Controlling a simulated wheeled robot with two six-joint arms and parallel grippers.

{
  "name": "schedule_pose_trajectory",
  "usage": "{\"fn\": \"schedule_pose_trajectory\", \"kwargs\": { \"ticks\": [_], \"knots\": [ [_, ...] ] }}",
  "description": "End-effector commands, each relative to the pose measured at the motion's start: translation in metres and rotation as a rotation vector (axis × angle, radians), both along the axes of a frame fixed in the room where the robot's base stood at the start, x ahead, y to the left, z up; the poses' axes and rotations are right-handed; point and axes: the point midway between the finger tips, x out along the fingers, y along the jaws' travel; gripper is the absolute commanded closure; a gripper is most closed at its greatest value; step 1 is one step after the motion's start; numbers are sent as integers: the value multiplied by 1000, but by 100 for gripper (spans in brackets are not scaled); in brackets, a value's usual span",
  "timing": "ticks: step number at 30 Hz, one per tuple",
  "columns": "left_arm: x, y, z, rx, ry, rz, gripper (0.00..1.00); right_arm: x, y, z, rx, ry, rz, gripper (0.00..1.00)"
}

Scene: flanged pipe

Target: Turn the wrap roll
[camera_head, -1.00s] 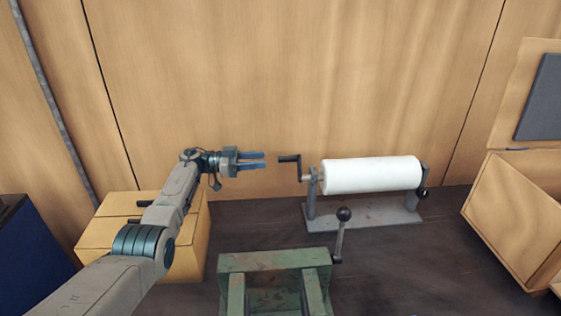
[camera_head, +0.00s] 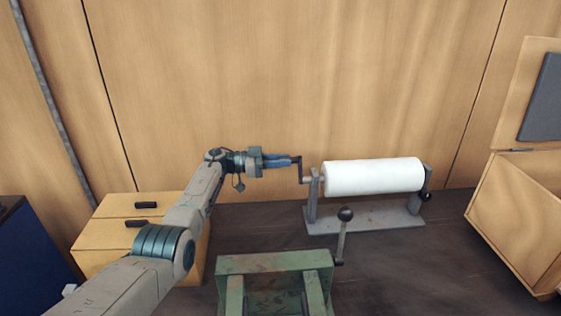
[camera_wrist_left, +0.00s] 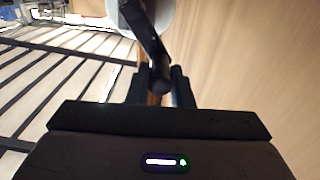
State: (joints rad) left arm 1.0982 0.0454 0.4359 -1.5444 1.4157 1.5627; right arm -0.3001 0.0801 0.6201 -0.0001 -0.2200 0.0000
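The white wrap roll (camera_head: 374,176) lies level on a grey stand (camera_head: 372,219) at the back of the bench. Its dark crank (camera_head: 301,174) is on the left end, with the grip pointing left. My left gripper (camera_head: 284,161) reaches the crank from the left. In the left wrist view the crank's grip (camera_wrist_left: 161,78) lies between the two fingers of my left gripper (camera_wrist_left: 160,86). The fingers are close on both sides of it, and I cannot tell whether they press on it. A piece of the roll's white end (camera_wrist_left: 162,14) shows behind the crank. My right gripper is not in view.
A green vise-like fixture (camera_head: 275,263) with a ball-topped lever (camera_head: 342,232) stands in front of the roll. A yellow drawer box (camera_head: 108,236) is under my left arm. An open wooden box (camera_head: 515,215) is at right. The wooden wall (camera_head: 270,80) is close behind.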

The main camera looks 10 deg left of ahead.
Motion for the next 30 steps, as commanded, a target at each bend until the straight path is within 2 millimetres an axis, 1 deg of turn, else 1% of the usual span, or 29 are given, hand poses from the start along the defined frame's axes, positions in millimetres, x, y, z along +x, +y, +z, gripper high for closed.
{"fn": "schedule_pose_trajectory", "kwargs": {
  "ticks": [8,14,23,30],
  "knots": [
    [0,1,-1,-2,9,0,100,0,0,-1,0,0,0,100],
    [4,1,-5,-15,74,0,100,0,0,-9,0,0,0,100],
    [13,3,-17,-55,278,0,100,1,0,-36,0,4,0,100],
    [19,4,-26,-88,444,0,100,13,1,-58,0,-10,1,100]
  ]
}}
